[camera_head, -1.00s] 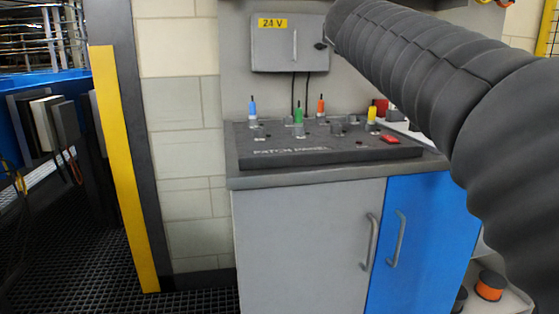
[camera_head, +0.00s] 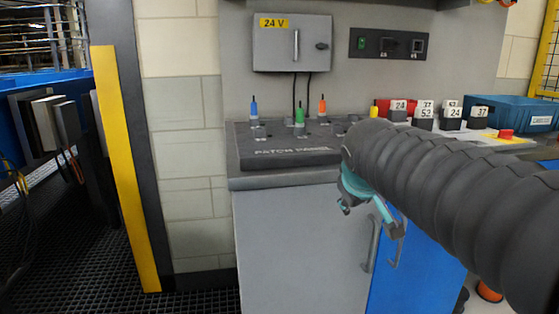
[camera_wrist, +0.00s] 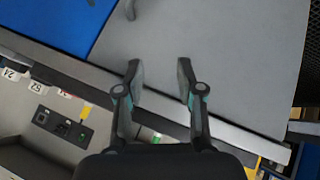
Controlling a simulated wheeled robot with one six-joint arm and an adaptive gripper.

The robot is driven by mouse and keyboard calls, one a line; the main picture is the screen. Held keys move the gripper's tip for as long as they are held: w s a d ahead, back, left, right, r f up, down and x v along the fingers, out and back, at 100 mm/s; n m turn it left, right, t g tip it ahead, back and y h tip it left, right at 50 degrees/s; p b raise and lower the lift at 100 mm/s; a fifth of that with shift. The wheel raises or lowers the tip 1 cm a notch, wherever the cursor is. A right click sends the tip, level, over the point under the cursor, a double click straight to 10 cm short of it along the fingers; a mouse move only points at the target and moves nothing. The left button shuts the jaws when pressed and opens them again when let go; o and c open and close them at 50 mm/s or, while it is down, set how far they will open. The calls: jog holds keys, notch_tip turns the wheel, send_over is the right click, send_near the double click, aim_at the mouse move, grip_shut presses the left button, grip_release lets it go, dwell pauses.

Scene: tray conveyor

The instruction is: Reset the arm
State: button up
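My gripper (camera_head: 370,240) hangs in front of the cabinet below the patch panel, at the end of my dark ribbed arm. In the wrist view my gripper (camera_wrist: 158,78) has its two fingers apart with nothing between them, so it is open and empty. Behind the fingers are the grey cabinet door (camera_wrist: 220,50) and the worktop edge. My arm covers the right part of the patch panel (camera_head: 285,155) in the head view.
Blue, green and orange plugs stand upright on the panel. A 24 V box (camera_head: 290,55) hangs above it. Numbered blocks (camera_head: 423,118) and a blue bin (camera_head: 515,113) are at right. A yellow-edged post (camera_head: 125,170) stands at left.

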jog(key=s+f+m+g+y, duration=0.1)
jog(key=s+f+m, duration=0.1)
jog(key=s+f, duration=0.5)
jog(key=s+f+m+g, duration=0.2)
jog(key=s+f, duration=0.6)
jog(key=s, duration=0.7)
jog(key=shift+d+m+y, duration=0.2)
jog(key=shift+m+y, duration=0.2)
jog(key=shift+f, duration=0.1)
